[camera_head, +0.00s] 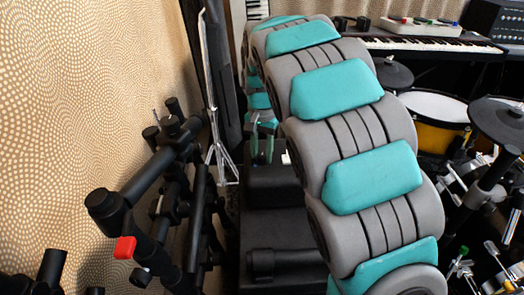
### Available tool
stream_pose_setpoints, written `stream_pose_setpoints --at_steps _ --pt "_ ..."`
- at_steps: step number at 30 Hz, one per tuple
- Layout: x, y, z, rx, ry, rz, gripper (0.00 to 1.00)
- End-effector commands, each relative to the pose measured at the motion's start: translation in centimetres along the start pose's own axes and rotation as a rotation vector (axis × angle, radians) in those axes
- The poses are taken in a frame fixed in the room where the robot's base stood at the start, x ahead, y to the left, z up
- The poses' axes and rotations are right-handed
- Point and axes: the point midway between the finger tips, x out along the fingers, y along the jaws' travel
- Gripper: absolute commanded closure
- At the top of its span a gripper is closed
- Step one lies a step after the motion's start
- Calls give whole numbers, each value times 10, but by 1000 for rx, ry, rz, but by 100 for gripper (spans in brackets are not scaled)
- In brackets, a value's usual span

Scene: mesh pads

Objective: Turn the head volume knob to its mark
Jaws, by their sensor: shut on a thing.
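My gripper (262,152) is small and far off, past the left side of my grey and teal arm. Its two green fingers point down at the back edge of a black box-shaped unit (265,187). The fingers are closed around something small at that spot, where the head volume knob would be. The knob itself and its mark are too small and hidden to make out. A small white piece (286,158) shows just right of the fingers.
My arm covers the middle of the view. Black tubular racks (150,180) and a metal stand (217,130) stand on the left by the patterned wall. A drum kit (438,108) and a keyboard (430,42) are on the right.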

Motion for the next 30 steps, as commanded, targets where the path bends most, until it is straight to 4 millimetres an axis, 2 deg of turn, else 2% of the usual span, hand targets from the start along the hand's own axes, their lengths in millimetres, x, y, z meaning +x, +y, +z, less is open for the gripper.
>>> stream_pose_setpoints --at_steps 2,3,10,20,26,30 --pt "-2 -1 -1 0 4 -4 100" --pt "-2 -1 -1 -1 4 -3 57" --pt "-1 0 0 -1 2 -2 31" --pt "-3 0 -1 -1 2 -2 31" --pt "-22 -1 -1 -1 5 -4 31" --pt "-44 -1 -2 -1 5 -5 31"
